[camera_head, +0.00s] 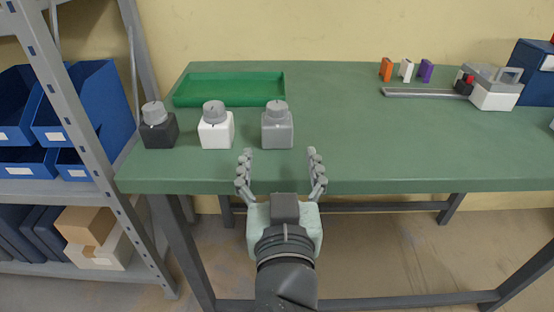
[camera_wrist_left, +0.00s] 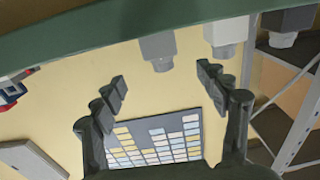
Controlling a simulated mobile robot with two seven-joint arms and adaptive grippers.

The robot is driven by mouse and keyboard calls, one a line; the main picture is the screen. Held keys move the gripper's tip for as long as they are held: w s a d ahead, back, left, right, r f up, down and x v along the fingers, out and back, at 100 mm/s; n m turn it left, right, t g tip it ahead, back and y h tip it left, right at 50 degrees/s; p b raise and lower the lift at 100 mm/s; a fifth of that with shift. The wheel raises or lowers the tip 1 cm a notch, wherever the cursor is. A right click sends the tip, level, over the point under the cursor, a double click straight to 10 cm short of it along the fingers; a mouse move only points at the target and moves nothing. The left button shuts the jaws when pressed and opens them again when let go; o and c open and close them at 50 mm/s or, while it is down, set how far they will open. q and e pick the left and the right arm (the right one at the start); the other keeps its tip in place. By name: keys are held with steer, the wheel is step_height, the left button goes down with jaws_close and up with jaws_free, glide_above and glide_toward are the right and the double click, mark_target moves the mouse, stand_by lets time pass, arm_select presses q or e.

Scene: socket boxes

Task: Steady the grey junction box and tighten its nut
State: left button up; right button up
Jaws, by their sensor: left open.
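The grey junction box (camera_head: 277,133) stands upright near the table's front edge, the rightmost of three boxes, with a round grey nut (camera_head: 276,108) on top. My left gripper (camera_head: 280,155) is open and empty just in front of it, one finger toward each side, not visibly touching it. In the left wrist view, which is upside down, the grey box (camera_wrist_left: 157,46) and its nut (camera_wrist_left: 162,65) appear just beyond the spread fingertips (camera_wrist_left: 162,78). My right gripper is not in view.
A white box (camera_head: 216,133) and a black box (camera_head: 160,133), each with a grey nut, stand to the left. A green tray (camera_head: 228,102) lies behind. A blue-bin shelf (camera_head: 97,110) stands at left.

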mark_target(278, 128)
arm_select(q)
steer(key=w, duration=1.1)
steer(key=shift+w+a, duration=0.2)
steer(key=shift+w, duration=0.2)
steer(key=shift+c, duration=0.6)
